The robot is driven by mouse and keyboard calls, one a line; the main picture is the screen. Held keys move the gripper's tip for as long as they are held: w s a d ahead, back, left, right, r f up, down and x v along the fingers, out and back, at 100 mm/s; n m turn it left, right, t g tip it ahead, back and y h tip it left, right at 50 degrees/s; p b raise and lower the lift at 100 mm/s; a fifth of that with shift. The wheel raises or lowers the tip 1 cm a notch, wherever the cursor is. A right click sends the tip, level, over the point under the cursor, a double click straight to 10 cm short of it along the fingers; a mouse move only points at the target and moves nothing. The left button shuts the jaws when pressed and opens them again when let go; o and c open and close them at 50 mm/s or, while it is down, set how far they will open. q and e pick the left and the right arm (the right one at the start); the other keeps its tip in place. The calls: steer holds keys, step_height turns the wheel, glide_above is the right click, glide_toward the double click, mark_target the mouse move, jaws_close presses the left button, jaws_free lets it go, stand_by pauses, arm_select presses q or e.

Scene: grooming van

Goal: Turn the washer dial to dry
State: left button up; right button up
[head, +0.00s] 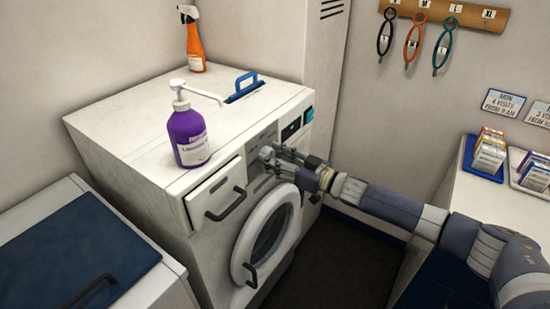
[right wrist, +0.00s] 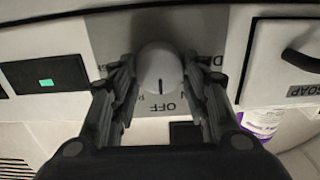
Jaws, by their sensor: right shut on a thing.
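The white washer (head: 115,120) stands against the wall in the head view. Its pale round dial (head: 266,152) is on the front panel, partly hidden by my right gripper (head: 281,158). In the right wrist view the dial (right wrist: 159,68) sits between the two dark fingers of my right gripper (right wrist: 160,85), which is shut on it. A dark mark on the dial points down in that view, toward the word OFF on the grey label plate (right wrist: 165,108). Other labels are mostly covered by the fingers. My left gripper is out of view.
The soap drawer (head: 214,197) juts out left of the dial, above the round door (head: 268,235). A purple pump bottle (head: 188,137) stands on the washer, with an orange spray bottle (head: 195,48) behind. A counter (head: 490,207) is at right; dark floor (head: 335,265) lies between.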

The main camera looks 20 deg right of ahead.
steer(key=n+b, duration=0.1)
steer(key=n, duration=0.5)
steer(key=n+b, duration=0.1)
steer(key=n, duration=0.5)
steer(key=n+b, duration=0.1)
steer(key=n, duration=0.4)
steer(key=shift+s+a+f+n+b, duration=0.2)
steer(key=shift+a+f+n+b, duration=0.05)
steer(key=shift+n+b, duration=0.15)
stand_by(0.6)
steer(key=o, duration=1)
steer(key=shift+d, duration=0.1)
steer(key=v, duration=1.1)
steer(key=shift+s+d, duration=0.25)
steer(key=shift+s, duration=0.1)
